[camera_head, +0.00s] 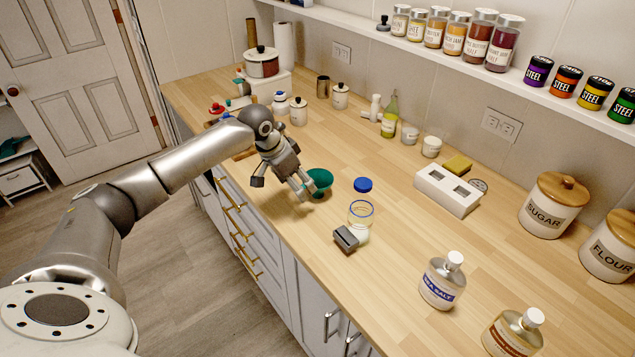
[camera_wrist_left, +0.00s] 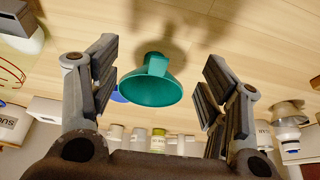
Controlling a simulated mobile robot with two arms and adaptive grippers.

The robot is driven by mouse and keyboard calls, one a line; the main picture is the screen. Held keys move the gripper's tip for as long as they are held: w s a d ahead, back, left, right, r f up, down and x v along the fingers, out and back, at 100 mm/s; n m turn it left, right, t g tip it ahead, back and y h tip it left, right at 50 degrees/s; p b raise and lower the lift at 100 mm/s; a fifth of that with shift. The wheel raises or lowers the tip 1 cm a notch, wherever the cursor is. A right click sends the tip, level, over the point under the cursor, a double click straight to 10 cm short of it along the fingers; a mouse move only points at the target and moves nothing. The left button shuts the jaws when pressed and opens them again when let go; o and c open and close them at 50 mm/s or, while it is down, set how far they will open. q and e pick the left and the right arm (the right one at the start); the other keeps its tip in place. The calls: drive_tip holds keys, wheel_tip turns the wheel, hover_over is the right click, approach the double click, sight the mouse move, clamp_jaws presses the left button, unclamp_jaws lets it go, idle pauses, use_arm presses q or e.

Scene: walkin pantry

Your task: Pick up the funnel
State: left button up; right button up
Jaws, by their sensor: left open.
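The green funnel (camera_head: 320,179) is on the wooden counter near its front edge, partly behind my left gripper in the head view. My left gripper (camera_head: 284,187) is open, with its fingers pointing down beside the funnel. In the left wrist view the funnel (camera_wrist_left: 151,84) shows between the two open fingers of the left gripper (camera_wrist_left: 160,85), with a visible gap on each side. Its wide rim faces the camera side and its short spout end points away. My right gripper is in neither view.
A glass jar (camera_head: 360,214), a blue lid (camera_head: 363,185) and a small grey block (camera_head: 346,239) are right of the funnel. A white holder (camera_head: 447,190), a sea salt bottle (camera_head: 441,281) and a sugar canister (camera_head: 552,206) stand farther right. The wooden counter (camera_head: 410,230) has clear areas between them.

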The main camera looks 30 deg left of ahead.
use_arm(q)
drive_tip(key=shift+x, duration=1.75)
clamp_jaws()
